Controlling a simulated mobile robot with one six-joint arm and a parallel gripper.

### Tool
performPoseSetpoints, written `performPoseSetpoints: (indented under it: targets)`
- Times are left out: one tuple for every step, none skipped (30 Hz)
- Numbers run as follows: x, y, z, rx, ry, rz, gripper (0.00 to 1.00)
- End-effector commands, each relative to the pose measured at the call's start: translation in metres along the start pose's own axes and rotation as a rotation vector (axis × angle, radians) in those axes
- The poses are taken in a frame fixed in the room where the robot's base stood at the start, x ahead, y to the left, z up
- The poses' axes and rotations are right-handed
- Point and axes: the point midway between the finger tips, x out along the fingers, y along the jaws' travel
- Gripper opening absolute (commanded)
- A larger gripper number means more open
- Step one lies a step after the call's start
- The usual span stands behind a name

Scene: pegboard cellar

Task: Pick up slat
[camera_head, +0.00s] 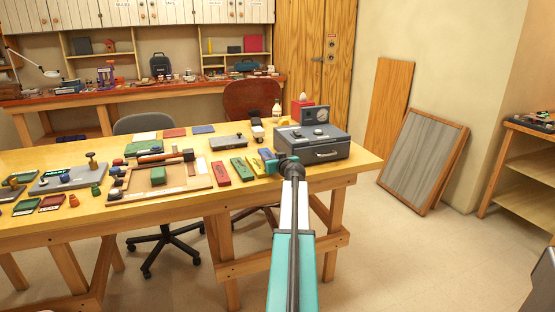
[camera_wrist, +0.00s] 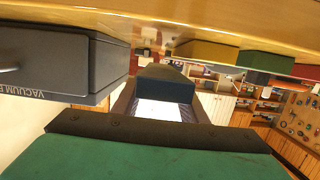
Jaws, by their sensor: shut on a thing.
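Several coloured slats lie in a row on the yellow workbench (camera_head: 190,205): red (camera_head: 220,173), green (camera_head: 242,168) and yellow (camera_head: 256,165). A dark blue slat (camera_head: 267,154) is at the right end of the row, beside my gripper (camera_head: 274,163). In the wrist view the dark blue slat (camera_wrist: 165,78) sits between the dark fingers of my gripper (camera_wrist: 158,104), which is shut on it. The yellow slat (camera_wrist: 205,51) and green slat (camera_wrist: 265,61) are just right of it there. My gripper partly hides the blue slat in the head view. I cannot tell whether it touches the bench.
A grey vacuum box (camera_head: 318,147) stands close to the right of my gripper; it fills the left of the wrist view (camera_wrist: 60,60). A wooden tray (camera_head: 190,184) and small parts crowd the bench to the left. Open floor (camera_head: 390,260) lies right of the bench.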

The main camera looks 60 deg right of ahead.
Motion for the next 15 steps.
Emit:
performPoseSetpoints:
  targets:
    - [-0.006, -0.011, 0.0, -0.001, 0.002, -0.002, 0.15]
    - [-0.008, -0.016, 0.0, -0.001, 0.001, -0.001, 0.15]
    - [-0.011, -0.023, 0.0, -0.001, 0.001, -0.001, 0.15]
    - [-0.013, -0.029, 0.0, -0.001, 0.001, -0.002, 0.15]
    - [-0.015, -0.034, 0.0, -0.001, 0.001, -0.002, 0.15]
    - [-0.018, -0.041, 0.0, -0.001, 0.001, -0.002, 0.15]
    - [-0.02, -0.046, -0.001, -0.001, 0.001, -0.002, 0.15]
    - [-0.022, -0.051, -0.001, -0.001, 0.001, -0.001, 0.15]
    - [-0.025, -0.058, -0.001, -0.002, 0.001, -0.001, 0.15]
    - [-0.026, -0.063, -0.001, -0.001, 0.002, -0.002, 0.15]
    - [-0.028, -0.067, -0.001, -0.001, 0.001, -0.002, 0.15]
    - [-0.03, -0.073, -0.002, -0.002, 0.001, -0.001, 0.15]
    - [-0.032, -0.077, -0.002, -0.001, 0.001, -0.001, 0.15]
    - [-0.034, -0.081, -0.002, -0.001, 0.001, -0.001, 0.15]
    - [-0.035, -0.086, -0.002, -0.002, 0.002, -0.001, 0.15]
